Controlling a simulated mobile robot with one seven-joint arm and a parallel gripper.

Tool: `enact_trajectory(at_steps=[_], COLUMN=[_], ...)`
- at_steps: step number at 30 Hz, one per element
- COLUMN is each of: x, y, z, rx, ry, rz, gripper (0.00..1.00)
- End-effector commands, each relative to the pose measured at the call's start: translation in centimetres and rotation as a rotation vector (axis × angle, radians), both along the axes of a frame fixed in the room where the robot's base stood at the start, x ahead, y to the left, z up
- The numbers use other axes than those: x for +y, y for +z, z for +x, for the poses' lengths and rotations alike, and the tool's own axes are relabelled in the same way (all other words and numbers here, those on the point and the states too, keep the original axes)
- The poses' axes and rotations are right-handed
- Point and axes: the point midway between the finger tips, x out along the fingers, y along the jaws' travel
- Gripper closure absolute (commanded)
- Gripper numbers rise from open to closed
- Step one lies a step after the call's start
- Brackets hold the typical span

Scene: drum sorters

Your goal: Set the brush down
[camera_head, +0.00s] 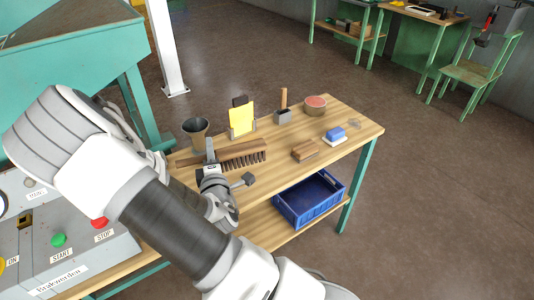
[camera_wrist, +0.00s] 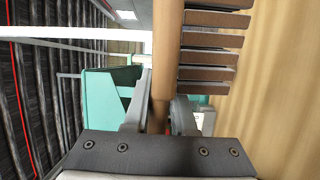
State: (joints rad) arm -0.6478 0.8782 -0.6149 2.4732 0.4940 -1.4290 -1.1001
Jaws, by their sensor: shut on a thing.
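The brush (camera_head: 242,154) has a long brown wooden back and dark bristles that point down. In the head view it is at the left part of the wooden table (camera_head: 345,138). My gripper (camera_head: 211,158) is shut on the brush's handle end, left of the bristles. In the wrist view the handle (camera_wrist: 167,60) runs up from between the fingers of my gripper (camera_wrist: 158,115), with the bristle rows (camera_wrist: 214,50) to its right. The bristles are close to the table top; I cannot tell whether they touch it.
Behind the brush stand a dark metal cup (camera_head: 196,132) and a yellow card in a holder (camera_head: 241,118). A blue crate (camera_head: 310,205) sits on the lower shelf.

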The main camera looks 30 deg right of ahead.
Motion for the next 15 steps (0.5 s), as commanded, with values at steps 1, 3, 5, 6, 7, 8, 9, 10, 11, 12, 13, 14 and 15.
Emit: enact_trajectory(at_steps=[1, 3, 5, 6, 7, 8, 9, 10, 11, 12, 13, 14, 15], x=[-1.2, -3.1, -4.6, -5.5, -6.0, -6.5, -7.0, -7.4, -7.7, -8.0, -8.2, -8.3, -8.5], y=[-0.4, -0.3, -0.4, -0.5, -0.6, -0.6, -0.7, -0.8, -0.9, -0.9, -1.0, -1.0, -1.2], z=[-0.6, -1.7, -2.9, -3.7, -4.2, -4.7, -5.4, -5.8, -6.2, -6.6, -6.9, -7.0, -7.0], rx=[-0.007, -0.009, -0.008, -0.009, -0.008, -0.009, -0.009, -0.010, -0.010, -0.011, -0.011, -0.012, -0.013], ry=[-0.071, -0.178, -0.271, -0.323, -0.359, -0.391, -0.426, -0.450, -0.471, -0.494, -0.507, -0.516, -0.527], rz=[0.013, 0.018, 0.022, 0.022, 0.023, 0.024, 0.024, 0.026, 0.025, 0.025, 0.025, 0.025, 0.025], gripper=[1.00, 1.00, 1.00, 1.00, 1.00, 1.00, 1.00, 1.00, 1.00, 1.00, 1.00, 1.00, 1.00])
